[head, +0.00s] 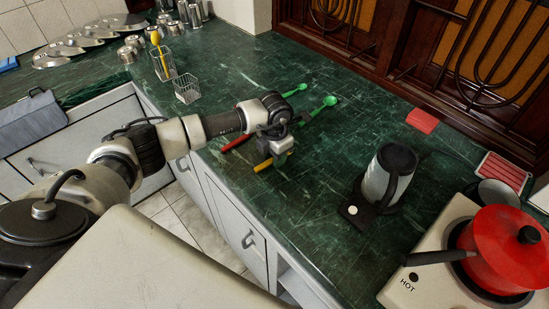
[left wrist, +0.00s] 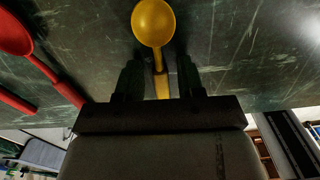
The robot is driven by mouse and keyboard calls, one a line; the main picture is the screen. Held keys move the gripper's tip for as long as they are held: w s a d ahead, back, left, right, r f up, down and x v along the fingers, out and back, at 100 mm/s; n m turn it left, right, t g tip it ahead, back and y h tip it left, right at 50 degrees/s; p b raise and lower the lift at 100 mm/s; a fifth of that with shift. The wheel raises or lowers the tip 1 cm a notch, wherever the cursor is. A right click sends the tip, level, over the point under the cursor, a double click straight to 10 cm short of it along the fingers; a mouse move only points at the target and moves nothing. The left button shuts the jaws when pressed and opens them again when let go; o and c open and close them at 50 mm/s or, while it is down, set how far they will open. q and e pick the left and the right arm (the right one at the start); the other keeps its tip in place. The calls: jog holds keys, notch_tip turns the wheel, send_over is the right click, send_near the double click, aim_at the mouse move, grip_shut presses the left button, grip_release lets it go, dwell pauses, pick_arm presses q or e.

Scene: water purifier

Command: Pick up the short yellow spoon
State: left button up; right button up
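A yellow spoon lies on the green counter. My left gripper (left wrist: 159,74) is open, with a finger on each side of the handle and visible gaps. A second yellow utensil (head: 156,50) stands in a wire basket. My right gripper is not in view.
A red spoon (left wrist: 15,38) lies left of the yellow one. Green spoons (head: 329,101) lie behind the gripper. A kettle (head: 386,178) and a stove with a red pot (head: 505,245) stand to the right. Wire baskets (head: 187,89) stand at left. The counter between gripper and kettle is clear.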

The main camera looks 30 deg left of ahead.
pick_arm(q)
grip_shut()
jog(key=shift+r, duration=0.1)
